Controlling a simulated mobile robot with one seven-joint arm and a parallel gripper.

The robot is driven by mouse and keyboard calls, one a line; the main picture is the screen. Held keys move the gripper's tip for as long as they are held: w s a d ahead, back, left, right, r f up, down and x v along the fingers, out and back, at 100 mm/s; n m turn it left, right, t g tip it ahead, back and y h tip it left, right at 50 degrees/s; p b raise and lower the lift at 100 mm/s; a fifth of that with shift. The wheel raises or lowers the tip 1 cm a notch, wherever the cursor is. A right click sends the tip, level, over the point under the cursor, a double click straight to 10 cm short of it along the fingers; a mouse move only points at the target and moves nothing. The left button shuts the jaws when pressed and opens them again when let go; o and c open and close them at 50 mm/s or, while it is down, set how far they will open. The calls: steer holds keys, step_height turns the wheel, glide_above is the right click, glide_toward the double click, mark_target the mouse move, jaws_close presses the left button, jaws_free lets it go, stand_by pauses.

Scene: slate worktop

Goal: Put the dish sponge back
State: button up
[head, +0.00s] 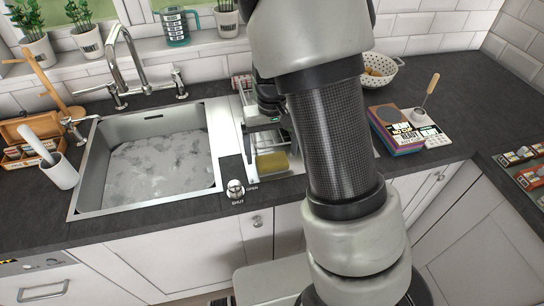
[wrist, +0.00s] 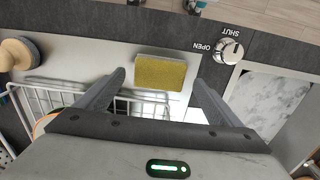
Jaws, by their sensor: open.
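The dish sponge (wrist: 160,74) is a yellow block with a paler edge. It lies on the pale drainer surface (wrist: 75,55) beside the sink, close to its front edge; it also shows in the head view (head: 272,163). My gripper (wrist: 160,86) is open and empty. In the wrist view its two fingers stand to the left and right of the sponge's place, with the sponge between and slightly beyond the tips. I cannot tell how high the fingers are above it. In the head view my arm hides much of the gripper and the drainer.
A white wire rack (wrist: 122,104) stands beside the sponge. The sink (head: 160,170) is left in the head view, with an OPEN/SHUT knob (head: 235,190) at the front. A round wooden-ended brush (wrist: 18,54) lies on the drainer. Stacked books (head: 392,130) and a colander (head: 380,68) stand right.

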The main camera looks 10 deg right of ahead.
mark_target(272, 160)
step_height(272, 160, up, 9)
steer(key=s+r+t, duration=0.5)
steer(key=s+r, duration=0.9)
steer(key=s, duration=0.4)
steer(key=shift+s+r+t, duration=0.2)
steer(key=shift+r+t, duration=0.1)
steer(key=shift+r, duration=0.05)
steer(key=shift+r, duration=0.1)
step_height(272, 160, up, 2)
steer(key=p, duration=0.2)
steer(key=shift+r+p, duration=0.15)
steer(key=shift+p, duration=0.25)
